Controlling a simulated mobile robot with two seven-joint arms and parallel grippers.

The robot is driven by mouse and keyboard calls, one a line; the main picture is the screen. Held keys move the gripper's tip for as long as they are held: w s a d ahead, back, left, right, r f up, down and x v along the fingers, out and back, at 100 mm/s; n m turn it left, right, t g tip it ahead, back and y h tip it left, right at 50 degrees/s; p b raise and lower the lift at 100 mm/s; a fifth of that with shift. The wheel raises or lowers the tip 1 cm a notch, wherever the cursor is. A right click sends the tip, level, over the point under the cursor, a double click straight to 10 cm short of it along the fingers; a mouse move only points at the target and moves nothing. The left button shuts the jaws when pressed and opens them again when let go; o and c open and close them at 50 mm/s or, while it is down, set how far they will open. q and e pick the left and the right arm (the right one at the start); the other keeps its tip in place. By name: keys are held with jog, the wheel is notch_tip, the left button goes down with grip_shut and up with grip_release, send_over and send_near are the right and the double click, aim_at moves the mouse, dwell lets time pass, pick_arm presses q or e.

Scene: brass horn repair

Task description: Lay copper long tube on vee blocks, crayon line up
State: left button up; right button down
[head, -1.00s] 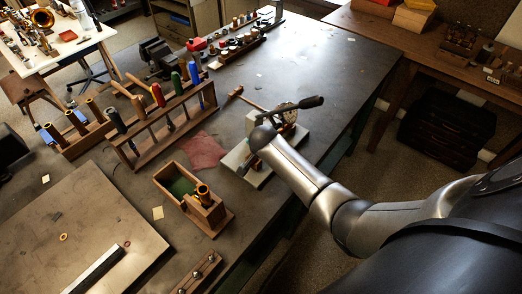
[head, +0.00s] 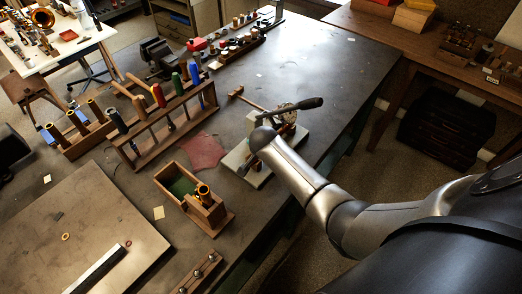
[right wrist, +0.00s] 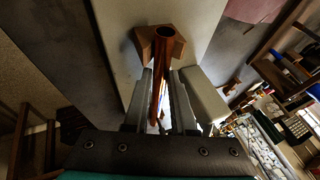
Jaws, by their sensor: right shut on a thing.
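In the right wrist view, the copper long tube (right wrist: 162,70) runs between the fingers of my right gripper (right wrist: 160,97), which is shut on it. The tube's open far end lies over a wooden vee block (right wrist: 144,44) on a pale plate. I cannot tell whether the tube touches the vee. No crayon line can be made out. In the head view, my right arm reaches to the pale plate (head: 236,158) on the bench, and its wrist hides the gripper and most of the tube. My left gripper is not in view.
A dial fixture with a dark-handled lever (head: 303,104) stands at the plate, close to my right wrist. A wooden box with green lining (head: 168,183), a red cloth (head: 203,150) and a tool rack (head: 150,138) are to the left. The bench's far right is clear.

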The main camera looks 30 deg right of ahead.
jog(key=c, duration=0.7)
grip_release()
jog(key=shift+o, duration=0.2)
jog(key=shift+s+a+r, duration=0.2)
jog(key=shift+s+r, duration=0.05)
jog(key=shift+r, duration=0.25)
jog(key=p+v, duration=0.2)
jog(key=v, duration=1.2)
jog(key=shift+s, duration=0.1)
